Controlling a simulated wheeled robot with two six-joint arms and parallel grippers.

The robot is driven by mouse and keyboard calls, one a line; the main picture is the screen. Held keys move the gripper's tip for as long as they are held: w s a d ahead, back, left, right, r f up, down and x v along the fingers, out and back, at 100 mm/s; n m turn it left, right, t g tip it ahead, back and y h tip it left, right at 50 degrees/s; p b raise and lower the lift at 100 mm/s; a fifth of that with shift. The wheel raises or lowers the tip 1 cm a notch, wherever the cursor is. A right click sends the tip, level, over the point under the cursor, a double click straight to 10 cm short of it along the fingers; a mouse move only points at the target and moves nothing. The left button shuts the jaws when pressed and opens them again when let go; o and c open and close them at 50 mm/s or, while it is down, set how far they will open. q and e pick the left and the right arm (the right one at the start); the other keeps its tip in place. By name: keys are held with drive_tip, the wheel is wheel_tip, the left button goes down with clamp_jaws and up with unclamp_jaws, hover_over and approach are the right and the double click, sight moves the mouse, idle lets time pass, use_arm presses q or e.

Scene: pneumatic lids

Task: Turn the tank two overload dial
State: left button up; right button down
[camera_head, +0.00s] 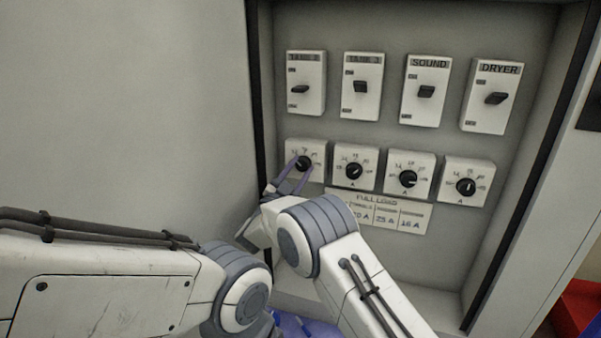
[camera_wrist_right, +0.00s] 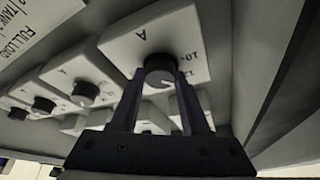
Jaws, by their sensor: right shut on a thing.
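The leftmost overload dial is a black round knob (camera_head: 303,163) on a white box, under the leftmost switch, whose label seems to read TANK 2. My right gripper (camera_head: 296,170) reaches it from below, with its two fingers at the knob. In the right wrist view the fingers (camera_wrist_right: 160,80) stand on either side of the same knob (camera_wrist_right: 160,70) and are shut on it. The numbers around the dial are partly hidden, and I cannot read its exact setting. A left arm link shows at the lower left, but my left gripper is not in view.
Close on the right are more dials (camera_head: 354,171), (camera_head: 408,179), (camera_head: 466,186). Above them is a row of switches, including SOUND (camera_head: 427,92) and DRYER (camera_head: 492,97). A full load plate (camera_head: 376,211) hangs below. The cabinet's dark left edge (camera_head: 258,110) is near the gripper.

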idle(0.4)
drive_tip(key=shift+c, duration=1.9)
unclamp_jaws()
drive_tip(key=p+v, duration=0.2)
drive_tip(key=v, duration=0.8)
drive_tip(key=shift+s, duration=0.2)
drive_tip(key=shift+a+f, duration=0.15)
